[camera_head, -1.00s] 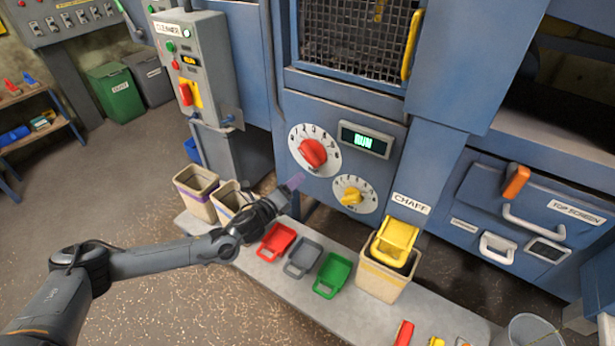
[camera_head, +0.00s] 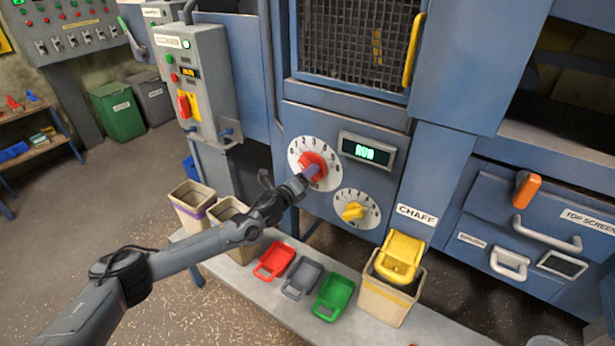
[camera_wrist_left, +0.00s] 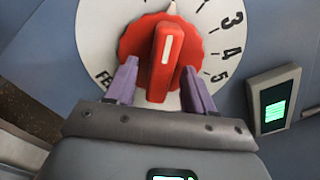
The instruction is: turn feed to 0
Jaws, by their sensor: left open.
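The red feed knob (camera_head: 312,164) sits on a white numbered dial (camera_head: 333,176) on the blue machine front. In the left wrist view the knob (camera_wrist_left: 165,58) has a raised grip bar with a white line pointing up the picture; the dial (camera_wrist_left: 215,68) shows 3, 4, 5 and part of the word FEED. My left gripper (camera_wrist_left: 158,85) is open, its purple fingers on either side of the knob's bar. In the head view this gripper (camera_head: 310,172) covers the lower part of the knob. My right gripper is not in view.
A yellow knob (camera_head: 353,211) on a smaller dial lies below and right. A display (camera_head: 366,152) reads RUN. Red, grey and green scoops (camera_head: 333,297) and a CHAFF bin (camera_head: 385,300) with a yellow scoop stand on the bench below.

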